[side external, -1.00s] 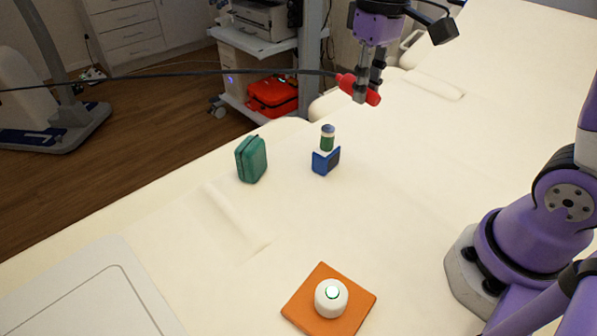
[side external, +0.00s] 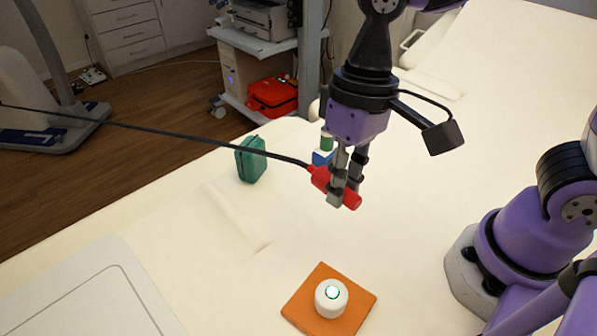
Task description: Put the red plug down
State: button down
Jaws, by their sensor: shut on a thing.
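The red plug (side external: 351,200) is held in my gripper (side external: 344,192), whose fingers are shut around its middle. It is tilted, with its right end lower. A black cable (side external: 200,137) runs from its left end across to the left edge of the picture. The plug appears to be above the cream padded surface (side external: 420,230); the exact height is hard to tell.
An orange square pad (side external: 300,303) carries a white round device (side external: 331,299) with a green-lit top. A green case (side external: 250,160) stands behind left. A blue holder (side external: 321,158) with a green-banded bottle (side external: 326,141) is partly hidden by my gripper. The surface right of the pad is clear.

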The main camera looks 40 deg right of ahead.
jog(key=s+a+f, duration=0.1)
jog(key=s+a, duration=0.2)
jog(key=s, duration=0.1)
send_over(330, 222)
jog(key=shift+g, duration=0.3)
jog(key=f, duration=0.7)
jog(key=shift+w+d+f, duration=0.2)
jog(key=shift+w+d, duration=0.05)
jog(key=shift+d, duration=0.1)
jog(key=shift+f, duration=1.95)
jog(key=shift+f, duration=0.15)
jog(key=c, duration=0.8)
grip_release()
